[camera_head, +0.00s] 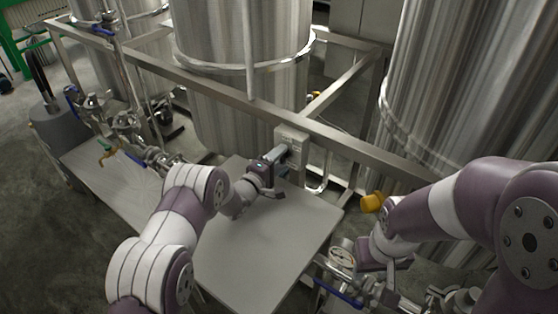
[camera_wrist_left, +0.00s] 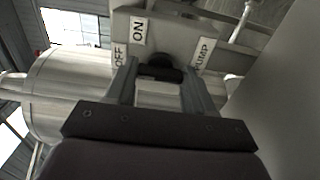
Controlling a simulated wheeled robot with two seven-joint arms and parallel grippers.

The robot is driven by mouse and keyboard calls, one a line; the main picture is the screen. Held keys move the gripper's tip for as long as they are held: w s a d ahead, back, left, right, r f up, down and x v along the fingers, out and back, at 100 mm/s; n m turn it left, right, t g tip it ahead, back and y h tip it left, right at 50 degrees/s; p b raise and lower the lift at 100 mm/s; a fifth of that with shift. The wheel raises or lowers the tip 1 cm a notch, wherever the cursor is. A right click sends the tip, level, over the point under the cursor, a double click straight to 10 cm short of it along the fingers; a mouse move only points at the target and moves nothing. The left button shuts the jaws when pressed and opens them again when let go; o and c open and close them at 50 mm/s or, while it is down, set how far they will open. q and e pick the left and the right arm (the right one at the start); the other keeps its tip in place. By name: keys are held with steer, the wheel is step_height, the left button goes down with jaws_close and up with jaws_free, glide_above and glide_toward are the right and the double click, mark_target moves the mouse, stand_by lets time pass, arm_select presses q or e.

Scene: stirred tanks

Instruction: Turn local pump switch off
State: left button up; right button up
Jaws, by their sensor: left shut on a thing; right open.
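The pump switch box (camera_head: 291,140) is a grey box on the frame rail, at the middle of the head view. In the left wrist view its panel (camera_wrist_left: 185,36) carries ON, OFF and PUMP labels, and the black switch knob (camera_wrist_left: 160,68) shows between my fingers. My left gripper (camera_head: 279,156) is at the box front, shut on the knob. It also shows in the left wrist view (camera_wrist_left: 158,82). The knob is hidden in the head view, and its exact pointing is hard to tell. My right gripper (camera_head: 380,264) is open, low on the right near a gauge.
A flat grey table (camera_head: 255,235) lies below my left gripper. Steel tanks (camera_head: 235,60) stand behind the frame rail (camera_head: 220,85). A pressure gauge (camera_head: 342,257), a blue-handled valve (camera_head: 338,292) and a yellow knob (camera_head: 371,202) crowd my right gripper. Pipes and valves (camera_head: 130,130) stand at the left.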

stand_by(0.4)
arm_select(q)
steer(key=o, duration=1)
steer(key=shift+o, duration=0.2)
steer(key=b+v, duration=0.1)
steer(key=v, duration=1.1)
steer(key=shift+s+a, duration=0.2)
steer(key=shift+s, duration=0.1)
